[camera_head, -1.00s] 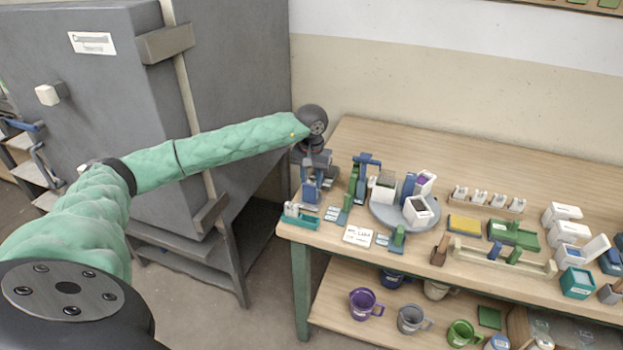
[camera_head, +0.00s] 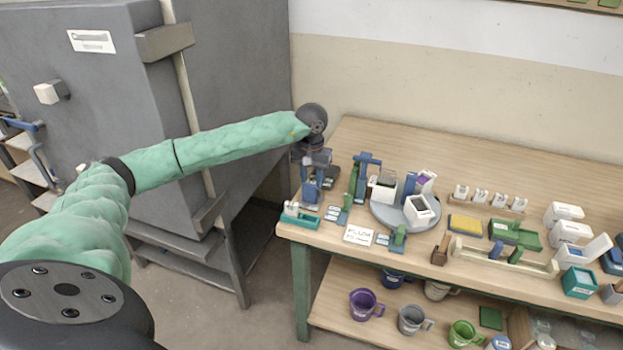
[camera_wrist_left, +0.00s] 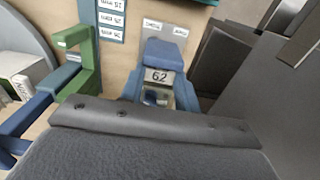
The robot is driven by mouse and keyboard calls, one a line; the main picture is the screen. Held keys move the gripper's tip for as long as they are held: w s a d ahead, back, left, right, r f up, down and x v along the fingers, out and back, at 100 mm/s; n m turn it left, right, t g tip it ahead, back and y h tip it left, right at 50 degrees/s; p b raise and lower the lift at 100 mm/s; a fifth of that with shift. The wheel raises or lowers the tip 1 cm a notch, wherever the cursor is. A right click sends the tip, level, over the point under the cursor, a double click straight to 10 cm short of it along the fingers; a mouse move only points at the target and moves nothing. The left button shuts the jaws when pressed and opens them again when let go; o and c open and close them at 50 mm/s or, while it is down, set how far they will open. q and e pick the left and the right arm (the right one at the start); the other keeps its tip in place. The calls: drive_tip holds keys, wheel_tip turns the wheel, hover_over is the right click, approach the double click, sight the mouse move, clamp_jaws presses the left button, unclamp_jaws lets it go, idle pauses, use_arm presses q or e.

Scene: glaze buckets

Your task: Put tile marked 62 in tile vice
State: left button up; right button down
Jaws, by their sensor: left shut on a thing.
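The tile marked 62 (camera_wrist_left: 158,76) shows in the left wrist view, with its number facing the camera. It sits within a blue upright fixture, seemingly the tile vice (camera_wrist_left: 163,54). That fixture also shows at the table's left end in the head view (camera_head: 309,192). My left gripper (camera_head: 313,172) points down directly over the fixture and is shut on the tile. Its fingertips are mostly hidden, and I cannot tell whether the tile is fully seated. In the wrist view, my dark gripper body covers the bottom. My right gripper is out of view.
A green clamp-like stand (camera_wrist_left: 86,55) is close beside the fixture. A teal tray (camera_head: 299,217) and a white card (camera_head: 358,235) lie near the front edge. A round grey turntable (camera_head: 385,212) holds boxes. The grey kiln (camera_head: 235,90) stands left; the table's back is clear.

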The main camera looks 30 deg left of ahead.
use_arm(q)
drive_tip(key=shift+f+b, duration=0.25)
drive_tip(key=shift+b, duration=0.05)
idle(0.4)
drive_tip(key=o, duration=1)
drive_tip(key=shift+o, duration=0.2)
drive_tip(key=shift+r+p, duration=0.7)
drive_tip(key=shift+r, duration=2.8)
